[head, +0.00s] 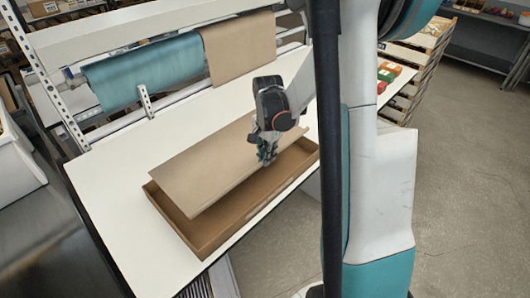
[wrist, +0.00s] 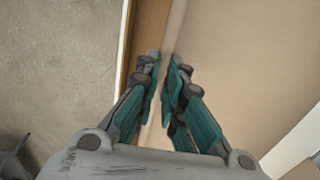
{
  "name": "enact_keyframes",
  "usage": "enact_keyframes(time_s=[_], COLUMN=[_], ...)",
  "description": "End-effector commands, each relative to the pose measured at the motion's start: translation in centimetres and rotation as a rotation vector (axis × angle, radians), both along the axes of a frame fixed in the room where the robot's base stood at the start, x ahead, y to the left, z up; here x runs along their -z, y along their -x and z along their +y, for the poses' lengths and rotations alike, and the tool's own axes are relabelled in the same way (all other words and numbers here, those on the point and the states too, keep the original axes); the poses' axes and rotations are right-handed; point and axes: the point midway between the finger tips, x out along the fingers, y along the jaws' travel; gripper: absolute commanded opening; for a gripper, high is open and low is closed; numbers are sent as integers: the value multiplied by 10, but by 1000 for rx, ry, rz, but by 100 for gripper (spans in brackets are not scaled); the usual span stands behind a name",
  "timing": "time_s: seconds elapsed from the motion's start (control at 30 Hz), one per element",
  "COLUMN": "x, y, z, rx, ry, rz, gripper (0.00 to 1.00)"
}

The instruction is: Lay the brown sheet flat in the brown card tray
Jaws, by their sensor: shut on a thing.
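The brown sheet (head: 200,165) is held above the brown card tray (head: 203,242), tilted, with its long near edge over the tray's inside. The tray lies on the white table, and its front and right walls show. The sheet hides much of the tray's inside and far wall. My gripper (head: 267,155) is shut on the sheet at its right part, above the tray. In the wrist view, my gripper (wrist: 167,100) pinches the sheet's edge (wrist: 173,35) between its teal fingers.
A teal roll (head: 145,72) and a hanging brown sheet of paper (head: 238,47) are on a rack at the table's back. The white table (head: 110,190) is clear left of the tray. A shelf with small coloured items (head: 386,74) stands at the right.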

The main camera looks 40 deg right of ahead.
Motion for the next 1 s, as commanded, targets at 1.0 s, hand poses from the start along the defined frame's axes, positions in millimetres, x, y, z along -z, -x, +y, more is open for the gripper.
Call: enact_keyframes(time_s=[1.0], x=[21], y=[0], z=[0], rx=[0], ry=[0], rz=[0], gripper=[0])
